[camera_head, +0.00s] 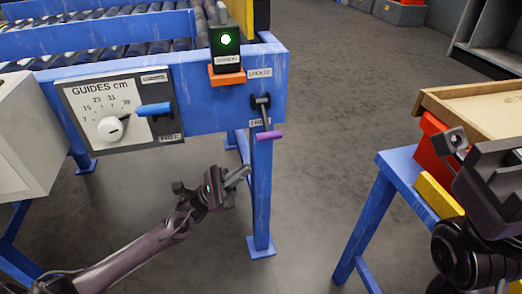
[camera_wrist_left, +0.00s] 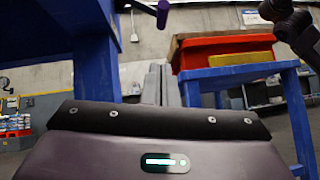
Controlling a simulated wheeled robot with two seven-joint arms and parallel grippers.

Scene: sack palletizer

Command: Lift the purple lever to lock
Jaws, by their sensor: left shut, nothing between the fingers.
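The purple lever handle (camera_head: 269,135) sits at the lower end of a short arm hanging from a black pivot (camera_head: 261,101) on the blue frame. The lever points down, beside a lower label partly hidden by it; a LOCKED label (camera_head: 260,73) is above. The handle's purple end also shows at the top of the left wrist view (camera_wrist_left: 162,14). My left gripper (camera_head: 246,171) is below and slightly left of the handle, shut, empty and apart from it. My right gripper (camera_head: 490,170) is at the right edge, partly cut off; its fingers are not clear.
A guide panel (camera_head: 78,97) with a white knob (camera_head: 110,129) and a blue handle (camera_head: 154,109) is left of the lever. A green-lit box (camera_head: 226,42) stands above. A blue leg (camera_head: 261,200) is behind my left gripper. A blue table (camera_head: 398,165) with a red bin (camera_head: 432,128) stands right.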

